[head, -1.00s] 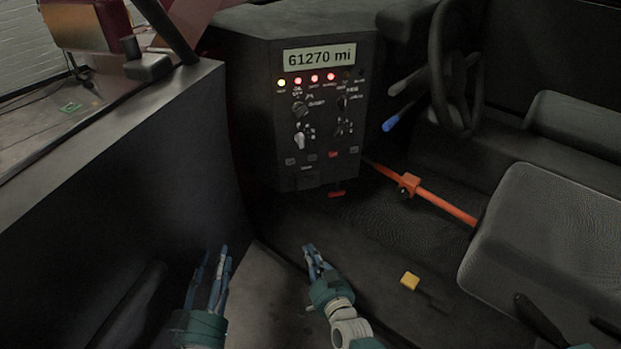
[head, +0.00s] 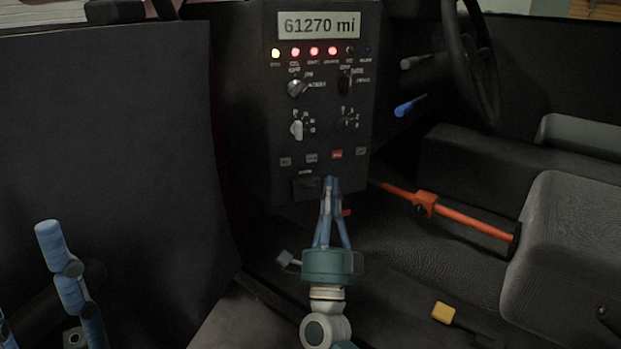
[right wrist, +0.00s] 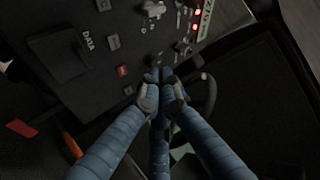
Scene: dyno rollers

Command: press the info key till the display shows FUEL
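The display (head: 319,25) at the top of the dark panel reads "61270 mi". A row of small keys crosses the lower panel: two grey keys (head: 285,161) (head: 311,157), a red key (head: 337,155) and another grey key (head: 361,151). Their labels are too small to read, so I cannot tell which is the info key. My right gripper (head: 331,181) has its fingers together, empty, with tips just below the red key in the head view. In the right wrist view its closed tips (right wrist: 164,78) appear beside the keys. My left gripper (head: 35,285) is partly cut off at lower left, its visible fingers apart.
Several knobs (head: 297,88) and a row of lit lamps (head: 314,50) sit above the keys. A data port (head: 306,188) lies below them. An orange bar (head: 455,215), a blue-tipped lever (head: 404,109), the steering wheel (head: 478,70) and a seat (head: 565,250) are at right.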

